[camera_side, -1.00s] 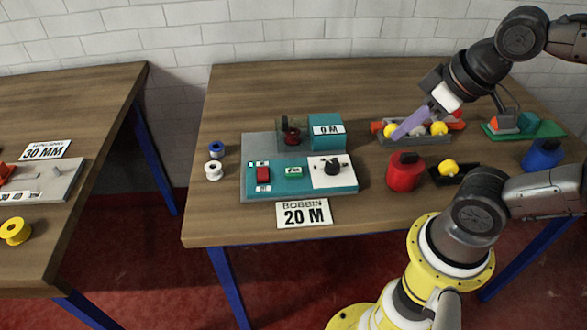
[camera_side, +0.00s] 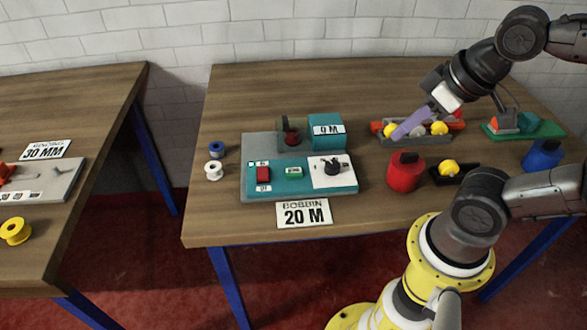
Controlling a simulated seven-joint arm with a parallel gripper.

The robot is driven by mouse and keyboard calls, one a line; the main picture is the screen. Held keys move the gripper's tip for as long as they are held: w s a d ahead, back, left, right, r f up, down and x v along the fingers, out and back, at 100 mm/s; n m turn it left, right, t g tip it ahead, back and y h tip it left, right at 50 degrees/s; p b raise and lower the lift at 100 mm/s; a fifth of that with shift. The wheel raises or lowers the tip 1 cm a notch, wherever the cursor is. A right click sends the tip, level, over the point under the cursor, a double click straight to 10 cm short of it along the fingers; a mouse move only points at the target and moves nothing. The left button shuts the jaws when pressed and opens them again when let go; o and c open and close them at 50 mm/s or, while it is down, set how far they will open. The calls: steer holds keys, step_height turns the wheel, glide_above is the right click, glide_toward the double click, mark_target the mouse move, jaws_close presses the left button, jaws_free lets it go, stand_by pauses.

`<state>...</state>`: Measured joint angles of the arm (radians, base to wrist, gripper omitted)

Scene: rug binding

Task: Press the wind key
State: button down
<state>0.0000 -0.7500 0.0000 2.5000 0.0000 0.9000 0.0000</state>
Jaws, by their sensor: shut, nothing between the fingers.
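The winder (camera_side: 250,190) is a teal and grey machine on the table, with a display box reading "0 M" (camera_side: 328,130). Its front panel has a small green key (camera_side: 294,172) with a label too small to read, a red switch (camera_side: 263,174) to the left, and a black knob (camera_side: 332,167) on a white plate to the right. I cannot read which one is marked as the wind key. A dark red part (camera_side: 291,137) sits at the winder's back. My gripper (camera_side: 398,134), with lavender fingers, is shut and empty over the grey tray, right of the winder and apart from the panel.
The grey tray (camera_side: 420,139) holds yellow, white and red pieces. A red canister (camera_side: 405,173), a black holder with a yellow piece (camera_side: 455,172) and a blue canister (camera_side: 543,155) stand right. Blue (camera_side: 217,148) and white (camera_side: 213,170) spools stand left. A "BOBBIN 20 M" card (camera_side: 304,213) lies in front.

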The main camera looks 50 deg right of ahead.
stand_by(0.9)
steer(key=w+a+r+m+t+y, duration=0.1)
steer(key=w+a+r+t+y, duration=0.1)
steer(key=w+a+r+t, duration=0.35)
steer(key=m+g+h, duration=0.2)
steer(key=m+h, duration=0.1)
steer(key=m, duration=0.7)
glide_above(296, 174)
step_height(296, 174, down, 14)
steer(key=shift+r, duration=0.2)
steer(key=shift+d+f, duration=0.1)
steer(key=shift+f, duration=4.3)
